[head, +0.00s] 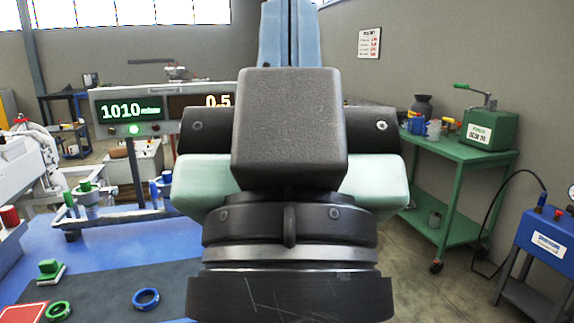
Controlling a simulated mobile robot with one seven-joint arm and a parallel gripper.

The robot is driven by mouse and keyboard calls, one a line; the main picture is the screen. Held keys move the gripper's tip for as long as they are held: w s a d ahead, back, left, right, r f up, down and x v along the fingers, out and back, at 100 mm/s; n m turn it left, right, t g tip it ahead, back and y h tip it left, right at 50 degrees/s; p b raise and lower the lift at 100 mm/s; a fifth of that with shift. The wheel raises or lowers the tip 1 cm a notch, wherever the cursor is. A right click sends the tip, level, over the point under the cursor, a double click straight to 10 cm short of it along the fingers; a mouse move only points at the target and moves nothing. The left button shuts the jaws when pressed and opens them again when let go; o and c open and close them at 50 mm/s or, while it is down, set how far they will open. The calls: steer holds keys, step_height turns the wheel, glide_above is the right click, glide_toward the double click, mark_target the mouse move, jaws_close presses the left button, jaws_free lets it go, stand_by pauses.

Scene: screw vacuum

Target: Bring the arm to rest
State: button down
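My own arm fills the middle of the head view, with dark and pale green links close to the camera. It blocks much of the scene behind it. My gripper does not show in this view, so its fingers and anything in them are hidden.
A blue workbench (100,251) at left bears a dark mat (110,290), a blue ring (146,299) and a green ring (58,311). A display (131,110) reading 1010 stands behind. At right are a green cart (455,152), a blue unit (545,245) and open floor.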

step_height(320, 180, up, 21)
steer(key=p, duration=1.9)
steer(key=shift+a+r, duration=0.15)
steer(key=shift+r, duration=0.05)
